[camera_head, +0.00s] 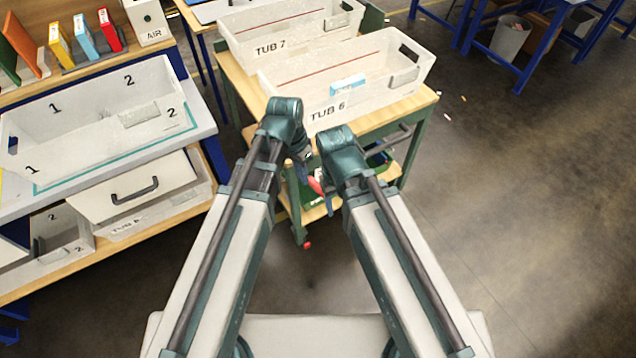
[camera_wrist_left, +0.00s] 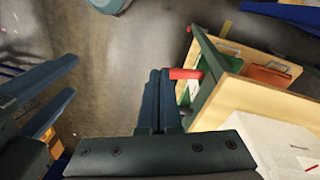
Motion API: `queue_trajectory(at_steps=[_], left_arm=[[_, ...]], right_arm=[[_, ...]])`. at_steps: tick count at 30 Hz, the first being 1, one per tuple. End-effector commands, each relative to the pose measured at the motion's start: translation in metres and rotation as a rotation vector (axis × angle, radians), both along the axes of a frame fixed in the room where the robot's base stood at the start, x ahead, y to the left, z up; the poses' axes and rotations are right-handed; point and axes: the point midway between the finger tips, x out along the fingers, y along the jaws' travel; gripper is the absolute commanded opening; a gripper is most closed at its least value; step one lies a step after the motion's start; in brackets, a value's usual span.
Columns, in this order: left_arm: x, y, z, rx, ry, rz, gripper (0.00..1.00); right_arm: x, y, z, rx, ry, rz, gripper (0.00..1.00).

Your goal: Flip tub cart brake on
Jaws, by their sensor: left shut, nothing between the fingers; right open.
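The tub cart (camera_head: 415,150) has a green frame, wood top and lower shelf. In the left wrist view a red lever (camera_wrist_left: 186,73) sticks out by its green leg. In the head view, a red piece (camera_head: 315,186) shows between my grippers and a red knob (camera_head: 307,245) low at the leg; I cannot tell which is that lever. My left gripper (camera_head: 303,176) is shut and empty; in its wrist view the fingertips (camera_wrist_left: 160,73) are right beside the lever, contact unclear. My right gripper (camera_head: 328,205) is open, mostly hidden by its arm; its spread fingers (camera_wrist_left: 58,80) show at left.
Tub 6 (camera_head: 340,112) and Tub 7 (camera_head: 285,44) stand on the cart top. A workbench with a numbered tub (camera_head: 85,125) and a drawer (camera_head: 130,190) is at left. A grey bin (camera_head: 511,38) is at the back right.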

Motion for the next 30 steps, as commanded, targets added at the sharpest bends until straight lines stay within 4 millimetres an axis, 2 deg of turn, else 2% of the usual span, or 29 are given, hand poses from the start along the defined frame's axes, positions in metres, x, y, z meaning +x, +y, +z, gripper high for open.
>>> queue_trajectory(at_steps=[1, 3, 9, 15, 25, 30], left_arm=[[0.023, -0.001, -0.004, -0.037, -0.013, -0.05, 0.0], [0.042, -0.002, -0.005, -0.085, -0.036, -0.127, 0.0], [0.079, -0.002, -0.004, -0.176, -0.099, -0.283, 0.0], [0.089, -0.002, -0.003, -0.205, -0.124, -0.333, 0.0], [0.088, -0.002, -0.004, -0.204, -0.123, -0.334, 0.0], [0.088, -0.004, -0.01, -0.204, -0.123, -0.334, 0.0]], right_arm=[[0.0, 0.0, -0.005, 0.0, 0.0, 0.0, 0.59], [0.0, 0.0, -0.008, 0.0, 0.0, 0.0, 0.59], [0.0, 0.0, -0.012, 0.0, 0.0, 0.0, 0.59], [0.0, 0.0, -0.013, 0.0, 0.0, 0.0, 0.59], [0.0, 0.0, -0.014, 0.0, 0.0, 0.0, 0.59], [0.0, 0.0, -0.02, 0.0, 0.0, 0.0, 0.59]])
